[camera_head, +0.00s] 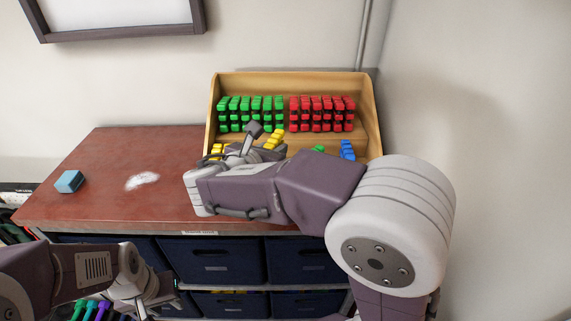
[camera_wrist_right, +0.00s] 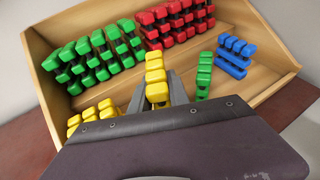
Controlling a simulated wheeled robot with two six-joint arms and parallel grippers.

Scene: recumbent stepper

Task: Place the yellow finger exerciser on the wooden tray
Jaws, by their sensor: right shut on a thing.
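A yellow finger exerciser (camera_wrist_right: 155,70) stands between the fingers of my right gripper (camera_wrist_right: 157,92), which is shut on it. In the head view the yellow exerciser (camera_head: 274,138) shows just beyond my right gripper (camera_head: 257,136). The wooden tray (camera_head: 294,80) is a tiered stand at the back of the table, and the held exerciser is over its lower front part. Whether it touches the tray is hidden. Other yellow exercisers (camera_wrist_right: 90,115) sit at the tray's left front. My left gripper (camera_head: 160,290) is low at the left, before the drawers; its fingers are unclear.
Green exercisers (camera_wrist_right: 95,55) and red ones (camera_wrist_right: 177,20) fill the upper tier. A single green exerciser (camera_wrist_right: 204,74) and blue ones (camera_wrist_right: 236,55) stand on the lower tier at right. A blue block (camera_head: 69,181) lies on the red-brown table (camera_head: 100,205), whose left half is mostly clear.

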